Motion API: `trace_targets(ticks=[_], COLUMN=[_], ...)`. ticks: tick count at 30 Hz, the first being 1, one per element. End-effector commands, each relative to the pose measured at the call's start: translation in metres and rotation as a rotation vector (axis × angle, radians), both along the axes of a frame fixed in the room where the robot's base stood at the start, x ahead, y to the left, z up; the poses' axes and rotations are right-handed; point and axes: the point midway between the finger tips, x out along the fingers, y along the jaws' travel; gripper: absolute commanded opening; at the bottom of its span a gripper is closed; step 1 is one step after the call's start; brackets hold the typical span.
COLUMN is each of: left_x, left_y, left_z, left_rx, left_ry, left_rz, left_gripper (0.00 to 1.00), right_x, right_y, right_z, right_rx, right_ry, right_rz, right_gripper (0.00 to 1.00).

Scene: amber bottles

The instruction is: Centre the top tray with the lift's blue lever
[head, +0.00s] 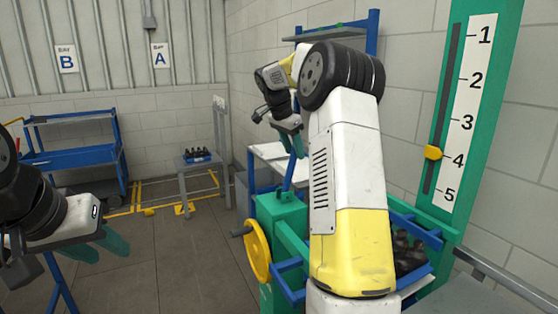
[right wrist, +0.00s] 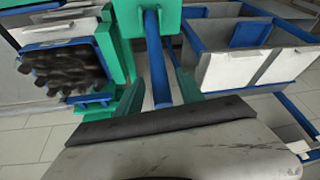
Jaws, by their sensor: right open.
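The lift's blue lever (head: 289,172) rises from a green housing (head: 280,208). In the right wrist view the lever (right wrist: 158,60) runs between the two green fingers of my right gripper (right wrist: 160,85). These fingers are open, with a gap on each side of the lever. In the head view my right gripper (head: 293,142) is at the lever's upper end. The top tray (right wrist: 75,42), blue-rimmed with dark bottles, is at left in the right wrist view. In the head view my arm partly hides the tray (head: 432,238). My left gripper (head: 105,255) is open and empty at lower left.
A yellow pointer (head: 433,152) sits near 4 on the scale (head: 468,115). A yellow handwheel (head: 257,252) is on the housing's left. A blue cart (head: 75,155) and small table (head: 187,168) with bottles stand further back. Grey-and-blue bins (right wrist: 250,55) are right of the lever.

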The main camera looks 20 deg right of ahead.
Motion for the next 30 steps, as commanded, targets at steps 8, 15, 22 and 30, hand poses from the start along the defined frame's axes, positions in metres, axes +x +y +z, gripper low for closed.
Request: trace_targets(ticks=[8, 15, 22, 30], left_x=[0.0, 0.0, 0.0, 0.0], left_y=[0.0, 0.0, 0.0, 0.0], left_z=[0.0, 0.0, 0.0, 0.0], left_rx=[0.0, 0.0, 0.0, 0.0], left_ry=[0.0, 0.0, 0.0, 0.0], left_rz=[0.0, 0.0, 0.0, 0.0], left_gripper=[0.38, 0.38, 0.38, 0.38], right_x=[0.006, 0.007, 0.007, 0.007], right_y=[-0.013, -0.015, -0.015, -0.015], right_z=[-0.036, -0.042, -0.042, -0.041], right_rx=[0.001, 0.0, 0.0, 0.0], right_ry=[0.001, -0.001, -0.001, -0.001], right_rz=[0.001, 0.003, 0.003, 0.003], right_gripper=[0.45, 0.45, 0.25, 0.0])
